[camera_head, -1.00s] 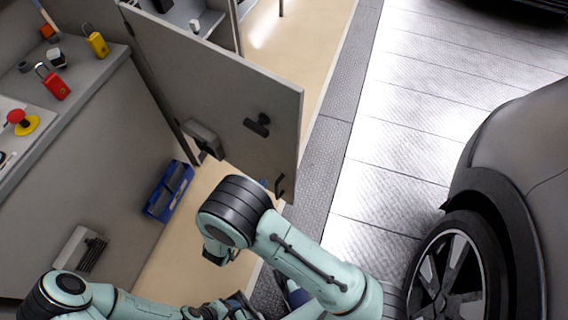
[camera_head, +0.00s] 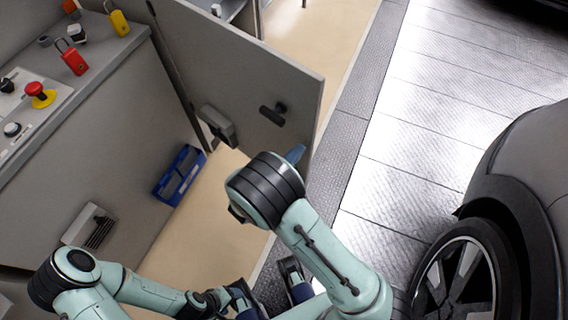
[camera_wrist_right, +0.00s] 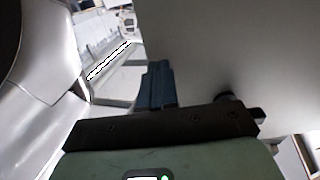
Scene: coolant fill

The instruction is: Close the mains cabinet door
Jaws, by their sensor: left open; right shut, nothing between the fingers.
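The mains cabinet door (camera_head: 235,65) is a grey panel standing open, reaching out from the grey cabinetry at left toward the metal walkway. A dark handle (camera_head: 273,113) is on its visible face. My right gripper (camera_head: 295,155) shows only as blue fingertips, past my black-banded arm joint and near the door's free edge. In the right wrist view its fingers (camera_wrist_right: 157,86) are together and empty, beside the pale door panel (camera_wrist_right: 225,45); I cannot tell whether they touch it. My left gripper (camera_head: 269,292) is open and empty at the bottom, away from the door.
A grey counter at left holds a red padlock (camera_head: 72,58), a yellow padlock (camera_head: 118,20) and a red emergency button (camera_head: 36,90). A blue bin (camera_head: 180,175) is below, by the beige floor. A grey car (camera_head: 525,180) stands at right; the metal walkway (camera_head: 400,130) between is clear.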

